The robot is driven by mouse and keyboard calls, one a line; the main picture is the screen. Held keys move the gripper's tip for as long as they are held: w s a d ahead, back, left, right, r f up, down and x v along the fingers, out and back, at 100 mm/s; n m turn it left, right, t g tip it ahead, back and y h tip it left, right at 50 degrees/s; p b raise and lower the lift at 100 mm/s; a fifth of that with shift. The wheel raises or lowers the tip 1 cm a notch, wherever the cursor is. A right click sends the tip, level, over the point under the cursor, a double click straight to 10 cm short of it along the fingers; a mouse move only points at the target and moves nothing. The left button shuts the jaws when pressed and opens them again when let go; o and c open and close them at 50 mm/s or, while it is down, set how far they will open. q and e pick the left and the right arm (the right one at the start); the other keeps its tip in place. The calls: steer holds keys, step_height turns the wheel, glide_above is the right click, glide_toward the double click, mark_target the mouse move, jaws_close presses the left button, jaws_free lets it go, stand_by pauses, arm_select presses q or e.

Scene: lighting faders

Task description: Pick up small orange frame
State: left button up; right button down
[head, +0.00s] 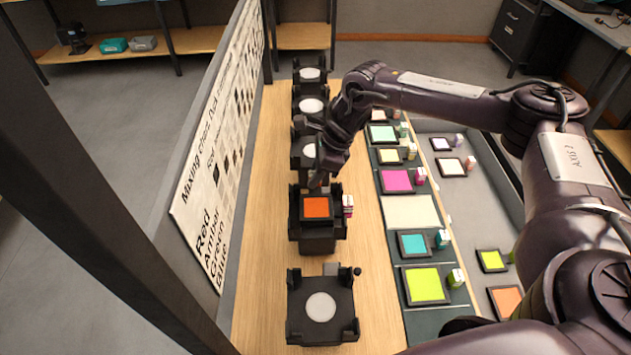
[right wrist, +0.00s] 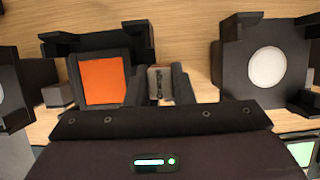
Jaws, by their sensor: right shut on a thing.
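The small orange frame (head: 316,207) is an orange square in a dark border. In the head view it sits at a black light unit (head: 318,243) in the row on the wooden table. My right gripper (head: 320,182) reaches down at its far edge. In the right wrist view the orange panel (right wrist: 103,82) lies just beyond the gripper, left of the middle. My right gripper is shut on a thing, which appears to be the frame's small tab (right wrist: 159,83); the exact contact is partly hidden. My left gripper is not in view.
More black units with white discs stand in the row, one nearer (head: 320,306). Dark green mats hold coloured frames, including a magenta one (head: 397,181) and a lime one (head: 424,285). A grey tray (head: 462,215) lies further right. A Mixing Chart board (head: 218,165) stands left.

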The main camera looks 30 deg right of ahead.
step_height(320, 180, up, 20)
stand_by(0.4)
steer(key=shift+f, duration=0.1)
